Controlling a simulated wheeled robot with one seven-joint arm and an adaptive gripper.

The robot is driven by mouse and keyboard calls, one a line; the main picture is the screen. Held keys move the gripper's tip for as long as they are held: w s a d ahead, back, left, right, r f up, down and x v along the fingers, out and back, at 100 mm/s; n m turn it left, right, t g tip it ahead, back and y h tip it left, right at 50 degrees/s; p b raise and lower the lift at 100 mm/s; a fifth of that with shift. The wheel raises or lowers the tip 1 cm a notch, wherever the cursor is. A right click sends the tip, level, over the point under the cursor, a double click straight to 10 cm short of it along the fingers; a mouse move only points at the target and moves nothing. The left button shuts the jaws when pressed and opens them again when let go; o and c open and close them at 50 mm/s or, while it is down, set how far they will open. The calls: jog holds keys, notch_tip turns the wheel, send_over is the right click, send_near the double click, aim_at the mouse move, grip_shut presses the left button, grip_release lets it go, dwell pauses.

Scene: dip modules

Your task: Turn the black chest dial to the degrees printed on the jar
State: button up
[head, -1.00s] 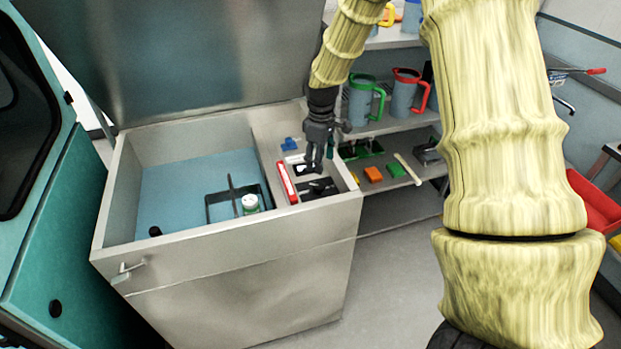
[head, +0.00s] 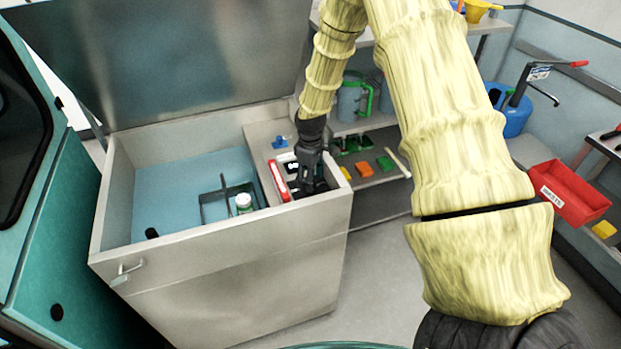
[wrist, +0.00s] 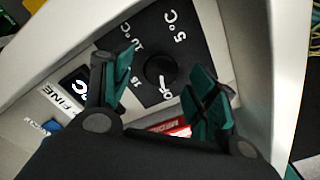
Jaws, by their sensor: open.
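The black chest dial (wrist: 160,72) is a round knob on a black plate marked 5°C, 10°C, 15 and what looks like Off. A small white mark on its rim appears to face the Off lettering. My gripper (wrist: 165,88) is open, with one teal finger on each side of the dial; I cannot tell whether they touch it. In the head view my gripper (head: 308,168) is low over the control panel and hides the dial. The jar (head: 243,204), with a white lid and some green, stands inside the open chest (head: 225,240). Its print is too small to read.
A red-and-white item (head: 277,181) lies left of my gripper on the chest's ledge, near a blue piece (head: 279,144). The raised lid (head: 190,60) stands behind. Shelves with jugs are behind right; a red bin (head: 568,192) is at the right.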

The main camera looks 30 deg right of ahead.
jog(key=shift+s+f, duration=0.1)
jog(key=shift+f, duration=0.55)
jog(key=shift+c, duration=0.3)
jog(key=c, duration=1)
jog(key=shift+m, duration=0.3)
